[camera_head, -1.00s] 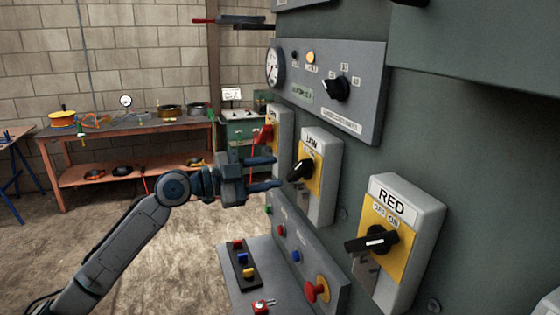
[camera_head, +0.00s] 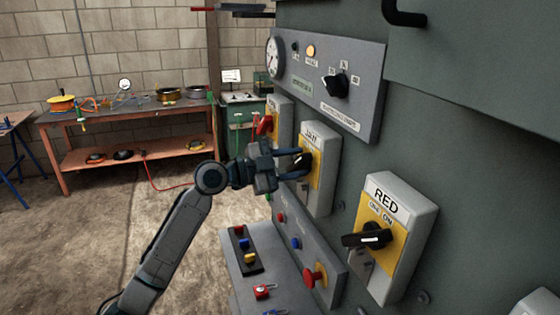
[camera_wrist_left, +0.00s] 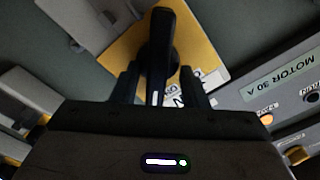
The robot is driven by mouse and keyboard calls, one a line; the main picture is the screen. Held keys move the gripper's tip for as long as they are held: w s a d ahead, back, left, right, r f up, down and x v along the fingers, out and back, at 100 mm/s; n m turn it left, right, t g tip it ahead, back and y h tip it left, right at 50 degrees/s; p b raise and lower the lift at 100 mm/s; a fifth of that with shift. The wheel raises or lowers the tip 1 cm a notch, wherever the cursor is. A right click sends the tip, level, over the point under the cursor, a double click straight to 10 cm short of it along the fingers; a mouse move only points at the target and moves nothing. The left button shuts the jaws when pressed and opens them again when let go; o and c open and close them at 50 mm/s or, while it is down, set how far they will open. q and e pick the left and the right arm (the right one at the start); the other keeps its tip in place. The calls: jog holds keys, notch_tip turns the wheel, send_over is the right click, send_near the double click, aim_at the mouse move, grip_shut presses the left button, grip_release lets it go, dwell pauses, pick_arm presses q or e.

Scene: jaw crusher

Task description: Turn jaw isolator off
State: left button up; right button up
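The jaw isolator (camera_head: 325,180) is a grey box with a yellow plate and a blurred label, on the green machine panel. Its black rotary handle (camera_head: 300,160) is partly hidden by my left gripper (camera_head: 304,163). In the left wrist view, the handle (camera_wrist_left: 160,50) stands between the two fingers of my left gripper (camera_wrist_left: 160,86), with a gap on each side. The gripper is open around the handle and is not clamped on it. The yellow plate (camera_wrist_left: 204,55) shows behind, its lettering partly covered. My right gripper is not in view.
The RED isolator (camera_head: 405,215) is to the right, and another isolator with a red handle (camera_head: 264,125) is farther left. A gauge panel (camera_head: 358,60) is above. A sloped button console (camera_head: 300,250) is below. A workbench (camera_head: 120,122) stands far behind.

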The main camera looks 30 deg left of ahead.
pick_arm(q)
jog(key=shift+c, duration=0.4)
jog(key=shift+r, duration=0.15)
grip_shut()
